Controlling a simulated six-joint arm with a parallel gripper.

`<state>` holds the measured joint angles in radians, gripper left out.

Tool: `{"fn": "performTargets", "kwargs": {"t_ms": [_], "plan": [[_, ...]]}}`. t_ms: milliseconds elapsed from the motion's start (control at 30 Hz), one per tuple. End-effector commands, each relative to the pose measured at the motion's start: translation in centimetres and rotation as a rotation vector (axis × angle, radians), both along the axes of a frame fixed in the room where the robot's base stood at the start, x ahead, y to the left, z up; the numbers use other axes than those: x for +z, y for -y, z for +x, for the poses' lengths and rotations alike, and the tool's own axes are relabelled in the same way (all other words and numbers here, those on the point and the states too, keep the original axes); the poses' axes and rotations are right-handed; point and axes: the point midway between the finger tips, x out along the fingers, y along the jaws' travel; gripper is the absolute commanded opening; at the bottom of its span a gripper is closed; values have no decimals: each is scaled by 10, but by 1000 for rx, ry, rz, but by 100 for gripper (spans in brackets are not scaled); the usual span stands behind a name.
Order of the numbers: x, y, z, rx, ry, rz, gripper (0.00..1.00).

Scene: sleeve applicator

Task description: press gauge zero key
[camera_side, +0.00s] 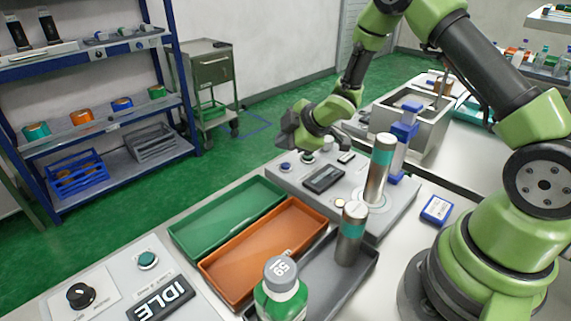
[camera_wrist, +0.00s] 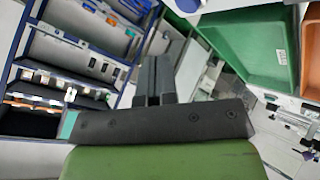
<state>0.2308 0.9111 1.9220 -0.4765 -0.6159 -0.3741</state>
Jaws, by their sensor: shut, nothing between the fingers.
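The gauge (camera_side: 400,213) is a grey box on the bench in the side view, with a dark display (camera_side: 323,179) on top. Small keys sit near the display: a blue one (camera_side: 286,167), and a pale yellow one (camera_side: 340,203) near the front. I cannot read which is the zero key. A steel cylinder with a teal band (camera_side: 380,165) stands on the gauge beside a blue post (camera_side: 402,140). My gripper (camera_side: 284,138) is above the far left end of the gauge, apart from it. In the wrist view its fingers (camera_wrist: 155,82) are together and empty.
A green tray (camera_side: 225,218), an orange tray (camera_side: 255,262) and a grey tray (camera_side: 315,290) lie left of the gauge. The grey tray holds a second cylinder (camera_side: 350,235) and a green bottle (camera_side: 281,295). A panel reading IDLE (camera_side: 160,300) is at the front left.

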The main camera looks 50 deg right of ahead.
Motion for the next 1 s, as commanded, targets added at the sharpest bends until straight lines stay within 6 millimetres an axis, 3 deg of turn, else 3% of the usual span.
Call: {"fn": "performTargets", "kwargs": {"t_ms": [300, 1000], "plan": [[-25, 0, 0, 1, 1, 0, 0], [-27, 0, 0, 0, 1, 0, 0]]}}
